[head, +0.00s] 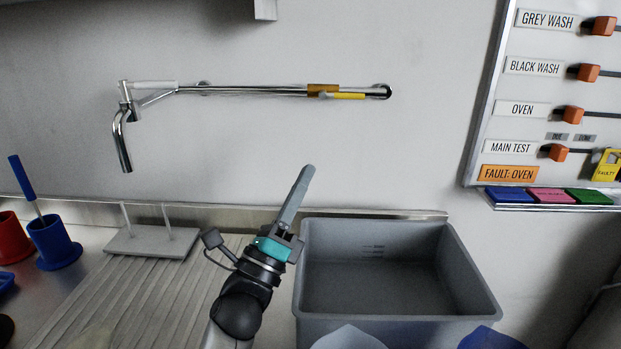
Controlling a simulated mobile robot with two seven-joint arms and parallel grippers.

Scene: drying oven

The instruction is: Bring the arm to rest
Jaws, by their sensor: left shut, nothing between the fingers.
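My left gripper (297,200) is shut and empty, with its grey fingers together and pointing up and slightly right. It is in front of the back wall, above the left rear corner of a grey tub. My left arm comes up from the bottom of the head view, between the ribbed draining surface and the tub. The gripper appears apart from everything around it. My right gripper is not in the head view.
The empty grey tub (470,273) stands right of my arm. A ribbed drainer (150,290) and a grey stand (150,243) lie left. Blue (55,243) and red (12,240) holders stand far left. A wall tap (250,91) spans above; a labelled board (535,90) hangs right.

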